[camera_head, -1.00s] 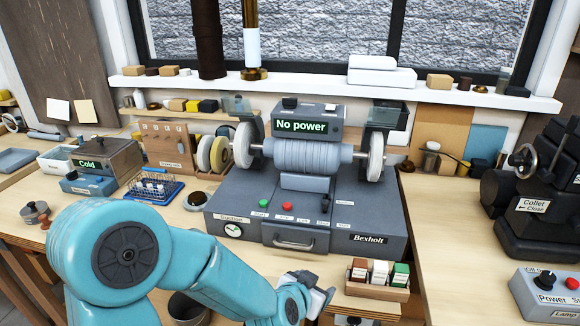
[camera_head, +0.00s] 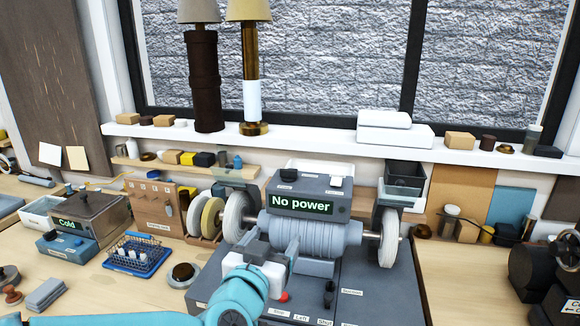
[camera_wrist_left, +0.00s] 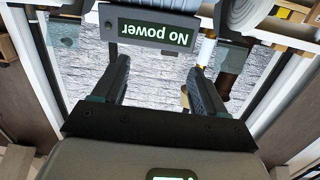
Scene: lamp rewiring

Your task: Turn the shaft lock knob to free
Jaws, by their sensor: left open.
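The grey bench grinder (camera_head: 215,285) stands mid-bench with its display box (camera_head: 304,204) reading "No power". A black knob (camera_head: 328,291) is on its top deck, right of a red button (camera_head: 283,297). Other small knobs (camera_head: 288,175) sit on top of the display box. I cannot tell from the labels which is the shaft lock knob. My left gripper (camera_head: 275,244) is open and empty, in front of the ribbed motor housing (camera_head: 325,237), left of the deck knob. In the left wrist view the open fingers (camera_wrist_left: 158,68) point toward the display box, which appears upside down.
Grinding wheels (camera_head: 388,238) flank the motor. A blue tray of small parts (camera_head: 138,256) and a box reading "Cold" (camera_head: 88,222) are on the left. Two lamps (camera_head: 203,85) stand on the windowsill.

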